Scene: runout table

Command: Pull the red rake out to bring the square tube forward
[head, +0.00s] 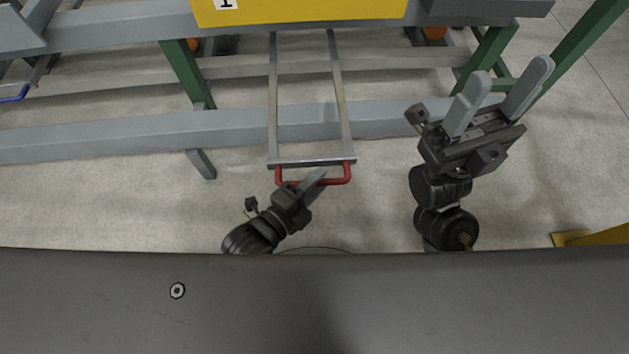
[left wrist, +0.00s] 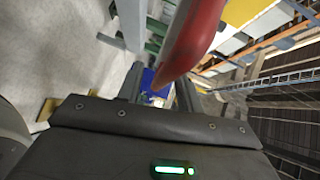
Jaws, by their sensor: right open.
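The red rake has two long grey rails (head: 272,100) reaching out from under the table, joined by a grey crossbar, with a red handle (head: 345,176) at the near end. My left gripper (head: 314,182) is at the middle of this handle. In the left wrist view the red handle (left wrist: 192,38) runs large between the two fingers (left wrist: 160,90), which look closed on it. My right gripper (head: 500,95) is open and empty, to the right of the rake. I cannot make out the square tube for certain; the yellow plate and table edge cover the rake's far end.
A yellow plate (head: 300,10) with a number hangs above the rake. Grey beams (head: 90,140) and green legs (head: 185,72) stand around it. A blue handle (head: 14,97) shows at far left. A yellow piece (head: 595,237) lies lower right. Bare floor is in front.

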